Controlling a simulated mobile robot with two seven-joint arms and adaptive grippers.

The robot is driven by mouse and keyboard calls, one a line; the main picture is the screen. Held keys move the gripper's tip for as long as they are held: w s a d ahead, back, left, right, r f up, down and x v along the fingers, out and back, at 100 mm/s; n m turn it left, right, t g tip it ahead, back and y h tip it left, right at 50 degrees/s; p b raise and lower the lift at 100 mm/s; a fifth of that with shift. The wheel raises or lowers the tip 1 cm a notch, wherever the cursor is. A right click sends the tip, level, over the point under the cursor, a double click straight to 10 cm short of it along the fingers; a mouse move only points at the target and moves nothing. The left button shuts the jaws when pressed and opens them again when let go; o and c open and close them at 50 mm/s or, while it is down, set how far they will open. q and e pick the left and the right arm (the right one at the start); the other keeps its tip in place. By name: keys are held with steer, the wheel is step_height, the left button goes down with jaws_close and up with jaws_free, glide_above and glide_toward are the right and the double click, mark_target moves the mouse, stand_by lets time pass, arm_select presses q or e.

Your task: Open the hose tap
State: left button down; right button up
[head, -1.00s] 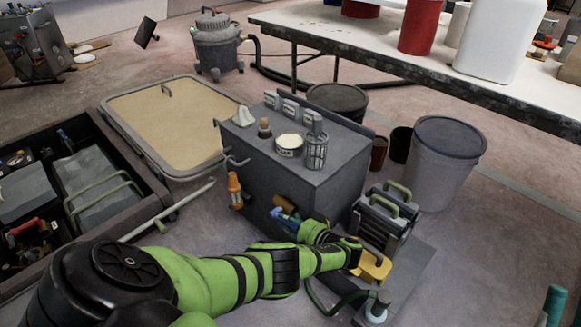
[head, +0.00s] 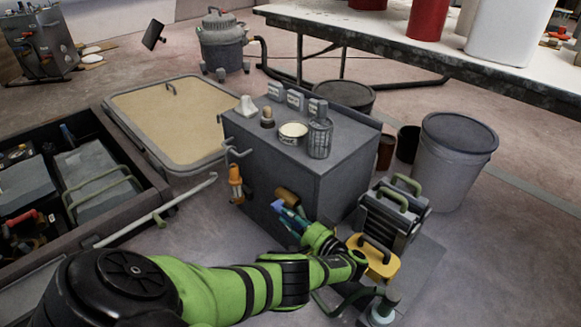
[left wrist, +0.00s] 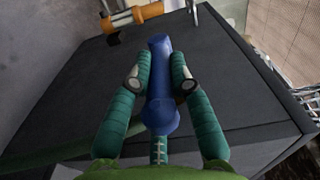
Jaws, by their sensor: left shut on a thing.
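The blue handle of the hose tap (left wrist: 158,75) stands out from the front of the dark grey cabinet (head: 344,177). In the left wrist view it runs lengthwise between the two teal fingers of my left gripper (left wrist: 157,82). The fingers press on it from both sides, so the gripper is shut on it. In the head view my left gripper (head: 292,220) is low at the cabinet front, beside a brown cylinder (head: 287,197). The fingers and arm hide much of the tap. My right gripper is not in view.
An orange fitting (head: 235,184) and a hook (head: 236,152) are on the cabinet's left side. A yellow-handled item (head: 381,262) and a grey unit with green handles (head: 393,208) stand close to my wrist. A grey bin (head: 451,165) is behind.

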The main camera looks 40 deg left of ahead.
arm_select(q)
steer(key=shift+a, duration=0.15)
steer(key=c, duration=1.1)
jaws_free()
